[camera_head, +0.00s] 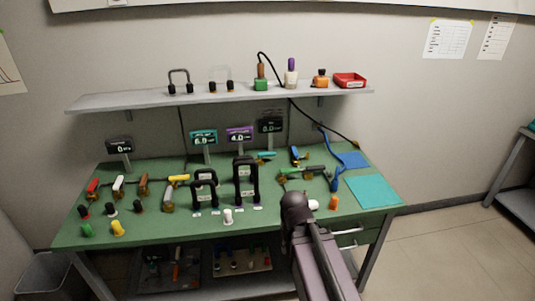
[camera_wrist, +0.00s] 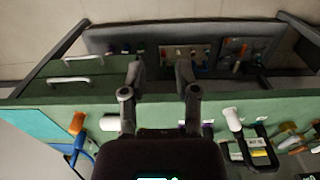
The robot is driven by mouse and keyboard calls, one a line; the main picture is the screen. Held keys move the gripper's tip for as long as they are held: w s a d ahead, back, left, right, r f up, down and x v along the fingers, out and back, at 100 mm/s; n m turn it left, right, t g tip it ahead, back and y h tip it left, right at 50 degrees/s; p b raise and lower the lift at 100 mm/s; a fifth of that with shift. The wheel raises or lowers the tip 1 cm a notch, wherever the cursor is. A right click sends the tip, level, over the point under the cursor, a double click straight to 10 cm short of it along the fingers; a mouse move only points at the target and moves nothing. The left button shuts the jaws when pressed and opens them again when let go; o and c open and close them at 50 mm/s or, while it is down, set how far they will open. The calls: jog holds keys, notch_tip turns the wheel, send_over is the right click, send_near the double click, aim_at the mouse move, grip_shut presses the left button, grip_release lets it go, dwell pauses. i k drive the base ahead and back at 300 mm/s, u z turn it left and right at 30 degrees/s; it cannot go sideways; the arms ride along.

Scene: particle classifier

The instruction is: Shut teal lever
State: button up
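The teal lever (camera_head: 266,155) is at the back of the green table, right of the tall black frame, its handle lying roughly sideways. A teal-faced display (camera_head: 203,138) reading about 6.0 stands to its left. My gripper (camera_wrist: 160,68) is open and empty in the wrist view, its two fingers apart near the table's front edge. In the head view my arm reaches over the front edge, well short of the teal lever, and hides the fingers. I cannot make out the teal lever in the wrist view.
Two black frames (camera_head: 245,162) stand mid-table, left of my arm. A white knob (camera_head: 228,216) and an orange knob (camera_head: 333,202) stand near the front. A shelf (camera_head: 215,97) overhangs the back.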

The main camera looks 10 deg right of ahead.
aim_at(270, 153)
jog(key=z, duration=0.25)
jog(key=i, duration=1.25)
jog(key=u, duration=0.25)
